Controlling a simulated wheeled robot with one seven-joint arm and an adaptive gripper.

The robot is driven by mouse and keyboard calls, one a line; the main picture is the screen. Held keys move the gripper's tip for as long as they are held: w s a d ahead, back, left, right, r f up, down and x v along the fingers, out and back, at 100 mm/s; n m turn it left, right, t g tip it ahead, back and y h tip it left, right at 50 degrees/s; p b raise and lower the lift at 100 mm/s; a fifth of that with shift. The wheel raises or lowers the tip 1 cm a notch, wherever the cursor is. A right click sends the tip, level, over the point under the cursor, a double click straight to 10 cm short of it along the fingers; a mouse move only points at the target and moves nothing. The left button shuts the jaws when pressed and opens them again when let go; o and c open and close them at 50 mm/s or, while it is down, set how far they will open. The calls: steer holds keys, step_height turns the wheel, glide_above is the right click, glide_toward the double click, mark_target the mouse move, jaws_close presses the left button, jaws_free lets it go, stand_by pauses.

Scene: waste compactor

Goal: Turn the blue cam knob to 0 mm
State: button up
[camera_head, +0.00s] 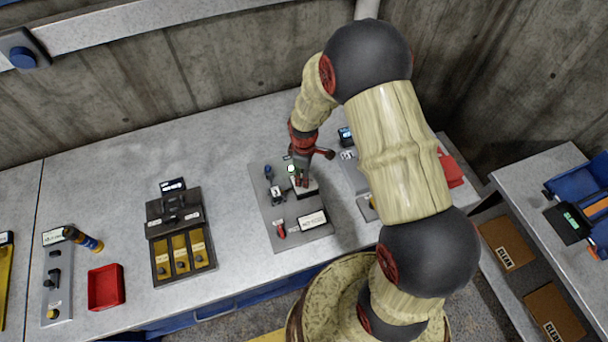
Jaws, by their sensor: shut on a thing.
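A grey panel (265,204) lies on the bench in front of my arm. A small blue-topped part (268,172) stands at its upper left; I cannot tell whether this is the cam knob. My gripper (302,182) points down at the panel's upper right, to the right of that blue part. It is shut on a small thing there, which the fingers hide. A dark block with a pale edge shows beside the fingertips. A mm scale or reading is too small to make out.
A red-handled part (280,231) and a white label plate (312,220) are on the same panel. Bare bench lies behind the panel.

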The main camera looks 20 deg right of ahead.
steer(key=shift+c, duration=0.9)
steer(key=shift+m, duration=0.4)
steer(key=m+b, duration=0.1)
steer(key=m, duration=0.3)
steer(key=shift+m, duration=0.3)
steer(key=m, duration=0.5)
steer(key=shift+m+b, duration=0.4)
steer(key=o, duration=1.1)
steer(key=shift+o, duration=0.3)
steer(key=shift+r, duration=0.1)
step_height(320, 180, up, 12)
